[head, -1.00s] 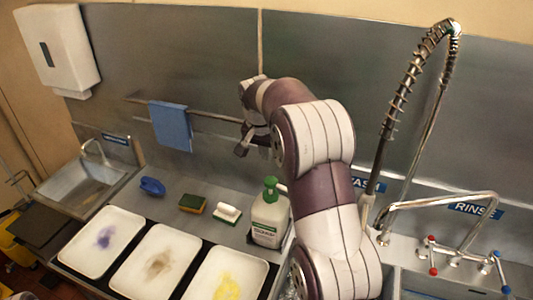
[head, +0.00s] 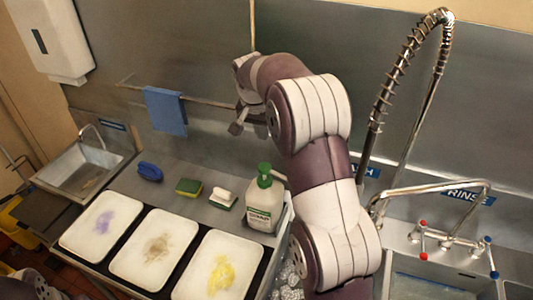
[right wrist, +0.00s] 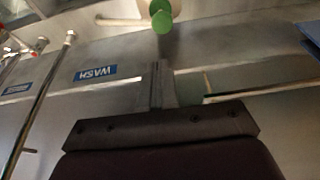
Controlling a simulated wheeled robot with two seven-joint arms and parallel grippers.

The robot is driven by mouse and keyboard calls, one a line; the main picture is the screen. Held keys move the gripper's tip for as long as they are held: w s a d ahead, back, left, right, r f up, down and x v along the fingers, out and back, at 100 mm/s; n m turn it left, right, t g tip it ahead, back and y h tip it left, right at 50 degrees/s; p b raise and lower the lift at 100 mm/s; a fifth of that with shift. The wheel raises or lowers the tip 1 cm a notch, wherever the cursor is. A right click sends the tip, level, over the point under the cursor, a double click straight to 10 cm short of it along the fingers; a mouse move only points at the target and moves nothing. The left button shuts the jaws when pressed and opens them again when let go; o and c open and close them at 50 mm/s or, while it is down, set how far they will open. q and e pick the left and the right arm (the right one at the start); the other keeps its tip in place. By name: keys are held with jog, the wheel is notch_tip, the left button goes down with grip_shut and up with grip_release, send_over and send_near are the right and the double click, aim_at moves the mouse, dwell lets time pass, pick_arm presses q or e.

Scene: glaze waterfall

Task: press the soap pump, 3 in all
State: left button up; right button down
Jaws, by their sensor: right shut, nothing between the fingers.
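The soap pump is a white bottle (head: 264,205) with a green-and-white label and a green pump head (head: 264,170). It stands upright on the steel counter behind the right tray. My right gripper (head: 236,128) is shut and empty, above and left of the pump head in the head view, apart from it. In the right wrist view my closed fingers (right wrist: 160,82) point toward the green pump head (right wrist: 161,14), with a visible gap between. My left gripper is not in view.
White trays with purple, brown and yellow stains (head: 220,240) lie in front. A blue brush (head: 149,171), a sponge (head: 189,187) and a white-handled scrubber (head: 222,198) are left of the bottle. A blue towel (head: 165,110) hangs on a rail. The spring faucet (head: 380,100) rises at right.

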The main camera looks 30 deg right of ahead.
notch_tip(320, 180, down, 2)
jog(key=b, duration=0.2)
pick_arm(q)
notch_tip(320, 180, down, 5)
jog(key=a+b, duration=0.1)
jog(key=b, duration=0.1)
pick_arm(e)
jog(key=p, duration=0.2)
send_over(265, 167)
jog(key=s+a, duration=0.1)
notch_tip(265, 167, down, 4)
jog(key=x, duration=0.2)
jog(key=p+x, duration=0.1)
jog(key=x, duration=0.1)
jog(key=a+p+x, duration=0.1)
jog(key=x, duration=0.1)
jog(key=shift+s+f, duration=0.2)
jog(key=shift+s, duration=0.1)
jog(key=shift+f+p, duration=0.4)
jog(key=shift+f, duration=0.15)
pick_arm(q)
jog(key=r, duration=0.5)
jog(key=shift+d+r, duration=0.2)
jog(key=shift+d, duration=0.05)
pick_arm(e)
jog(key=shift+d+f, duration=0.1)
jog(key=shift+f, duration=0.05)
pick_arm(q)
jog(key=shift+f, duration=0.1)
